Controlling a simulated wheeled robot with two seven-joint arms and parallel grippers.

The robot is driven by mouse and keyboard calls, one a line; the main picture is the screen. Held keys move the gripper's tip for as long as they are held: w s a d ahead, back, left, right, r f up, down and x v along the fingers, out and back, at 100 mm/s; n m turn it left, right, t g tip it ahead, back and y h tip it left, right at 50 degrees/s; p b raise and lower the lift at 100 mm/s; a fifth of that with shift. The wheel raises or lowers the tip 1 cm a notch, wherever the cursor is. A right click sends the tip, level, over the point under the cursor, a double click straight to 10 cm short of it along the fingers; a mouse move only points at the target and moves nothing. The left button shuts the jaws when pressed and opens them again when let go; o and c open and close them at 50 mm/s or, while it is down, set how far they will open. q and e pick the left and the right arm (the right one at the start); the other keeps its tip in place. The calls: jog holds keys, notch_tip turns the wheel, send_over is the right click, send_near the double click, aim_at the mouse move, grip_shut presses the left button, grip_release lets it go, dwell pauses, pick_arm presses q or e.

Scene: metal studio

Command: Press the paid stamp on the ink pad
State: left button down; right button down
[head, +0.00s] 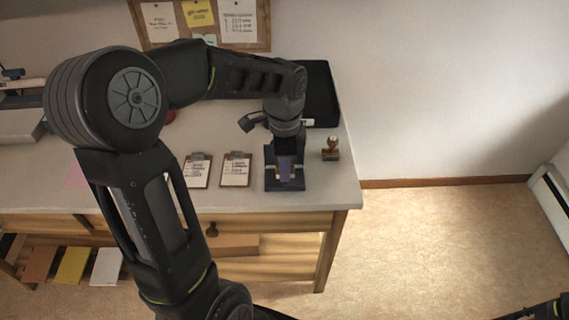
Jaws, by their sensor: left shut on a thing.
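The ink pad (270,184) is a dark blue open box with a purple surface near the front right of the table. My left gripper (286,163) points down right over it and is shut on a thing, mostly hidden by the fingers. This may be the paid stamp, but I cannot read a label or tell whether it touches the pad. Another stamp (331,150) with a brown wooden handle stands upright on the table to the right of the pad. Part of my right arm shows at the bottom right corner; its jaw state is unclear.
Two clipboards (236,170) (197,172) with papers lie left of the pad. A black tray (320,85) is at the back right. A pinboard (210,40) hangs behind. The table's right edge is just past the standing stamp. My left arm covers much of the table.

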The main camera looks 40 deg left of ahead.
pick_arm(q)
jog(key=shift+f+b, duration=0.45)
jog(key=shift+f, duration=0.35)
dwell(0.4)
jog(key=shift+r, duration=0.1)
notch_tip(320, 180, up, 7)
jog(key=p, duration=0.6)
dwell(0.7)
